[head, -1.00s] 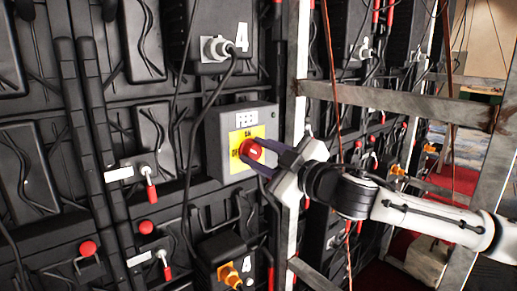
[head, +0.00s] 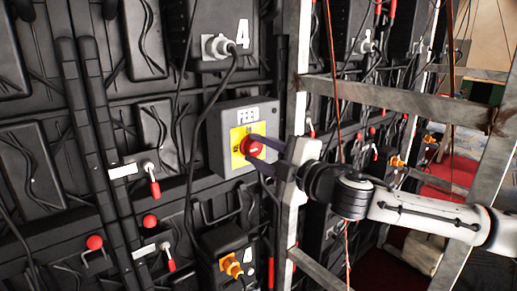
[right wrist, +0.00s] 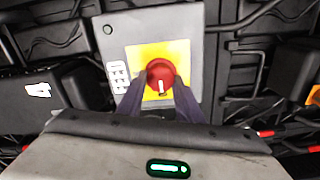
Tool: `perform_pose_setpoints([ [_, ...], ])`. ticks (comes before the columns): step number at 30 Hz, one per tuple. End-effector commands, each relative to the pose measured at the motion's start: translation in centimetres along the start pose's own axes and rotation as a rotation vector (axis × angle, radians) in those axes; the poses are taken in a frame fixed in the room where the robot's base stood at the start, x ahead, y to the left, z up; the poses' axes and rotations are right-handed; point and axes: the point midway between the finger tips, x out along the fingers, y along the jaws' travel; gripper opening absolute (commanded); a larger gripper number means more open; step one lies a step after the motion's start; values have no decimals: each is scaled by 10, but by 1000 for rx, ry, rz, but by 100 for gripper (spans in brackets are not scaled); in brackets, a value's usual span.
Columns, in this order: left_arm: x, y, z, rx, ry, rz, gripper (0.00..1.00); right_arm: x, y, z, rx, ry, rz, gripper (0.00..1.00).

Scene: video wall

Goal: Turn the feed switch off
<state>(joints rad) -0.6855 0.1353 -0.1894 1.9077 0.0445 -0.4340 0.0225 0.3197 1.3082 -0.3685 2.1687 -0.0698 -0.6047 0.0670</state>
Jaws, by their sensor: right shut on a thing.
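The feed switch is a red rotary knob (head: 252,147) on a yellow plate (head: 236,158), set on a grey box (head: 215,140) on the back of the video wall. The plate carries dark lettering too small to read surely. My right gripper (head: 263,152) reaches in from the right, its dark fingers shut on the knob. In the right wrist view the knob (right wrist: 160,74) sits between the two fingertips (right wrist: 158,90), with a white mark on its face pointing toward the gripper. My left gripper is out of view.
A metal frame post (head: 294,110) stands just right of the box, close to my right gripper, with a crossbar (head: 390,102) above my arm. A cable (head: 207,105) hangs left of the box. Red-handled levers (head: 154,187) sit lower left.

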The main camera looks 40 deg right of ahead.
Motion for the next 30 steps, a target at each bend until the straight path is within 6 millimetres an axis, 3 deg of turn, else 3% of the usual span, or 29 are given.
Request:
perform_pose_setpoints([
  [13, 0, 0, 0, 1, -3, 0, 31, 0, -1, 1, -15, -2, -1, 10],
  [14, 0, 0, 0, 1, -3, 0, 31, 0, -1, 1, -15, -2, -1, 34],
  [17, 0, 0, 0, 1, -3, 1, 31, 0, -1, 1, -15, -1, -1, 51],
  [30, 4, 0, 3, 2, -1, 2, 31, -6, -2, 3, -14, -4, -1, 51],
])
